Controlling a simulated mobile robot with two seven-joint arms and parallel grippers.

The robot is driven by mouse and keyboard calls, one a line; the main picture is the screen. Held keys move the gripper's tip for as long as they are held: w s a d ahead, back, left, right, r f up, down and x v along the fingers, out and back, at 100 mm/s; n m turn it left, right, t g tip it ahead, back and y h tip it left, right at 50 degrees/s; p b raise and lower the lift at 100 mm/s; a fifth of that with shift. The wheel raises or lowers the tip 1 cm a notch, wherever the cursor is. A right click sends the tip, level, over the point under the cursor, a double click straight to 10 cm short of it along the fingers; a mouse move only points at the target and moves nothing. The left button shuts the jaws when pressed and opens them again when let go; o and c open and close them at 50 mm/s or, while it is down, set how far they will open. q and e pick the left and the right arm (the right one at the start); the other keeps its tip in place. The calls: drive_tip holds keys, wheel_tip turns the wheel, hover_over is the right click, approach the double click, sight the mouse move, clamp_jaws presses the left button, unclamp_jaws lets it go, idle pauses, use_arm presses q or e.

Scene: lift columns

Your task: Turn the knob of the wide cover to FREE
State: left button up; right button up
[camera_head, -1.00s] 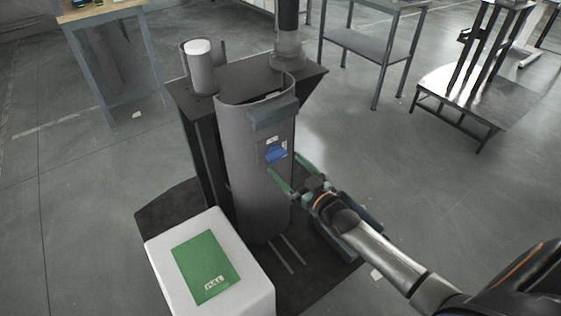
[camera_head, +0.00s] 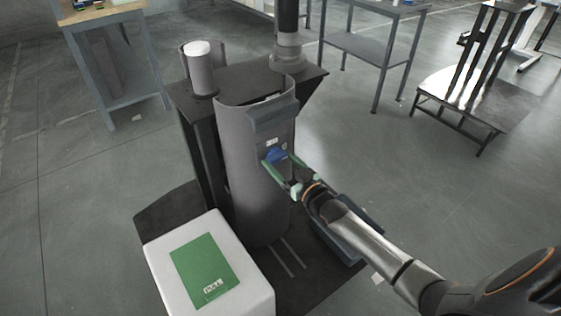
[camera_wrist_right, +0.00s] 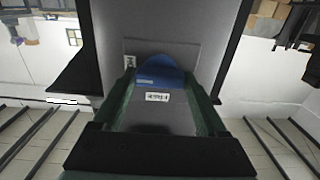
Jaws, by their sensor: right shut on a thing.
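The wide cover (camera_head: 240,195) is a tall, curved grey shell on the front of the dark column, with a darker block near its top. Its blue knob (camera_head: 274,153) sits on the upper right of its face and also shows in the right wrist view (camera_wrist_right: 158,70). My right gripper (camera_head: 279,163) is at the knob, its green fingers one on each side, shut on it. A small white label (camera_wrist_right: 157,97) shows by the knob in the wrist view; its lettering is too small to read. My left gripper is not in view.
A white box with a green PULL panel (camera_head: 202,268) stands in front of the column. A narrow cylinder (camera_head: 200,75) and a pole (camera_head: 287,35) rise from the column top (camera_head: 240,75). Tables stand behind.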

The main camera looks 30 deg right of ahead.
drive_tip(key=c, duration=0.7)
drive_tip(key=shift+n, duration=0.3)
drive_tip(key=shift+n+p, duration=0.5)
drive_tip(key=shift+n, duration=0.5)
drive_tip(key=n, duration=0.4)
drive_tip(key=shift+p, duration=0.35)
drive_tip(key=n, duration=0.6)
drive_tip(key=shift+n, duration=0.4)
drive_tip(key=shift+n+b, duration=0.75)
drive_tip(key=shift+n, duration=1.45)
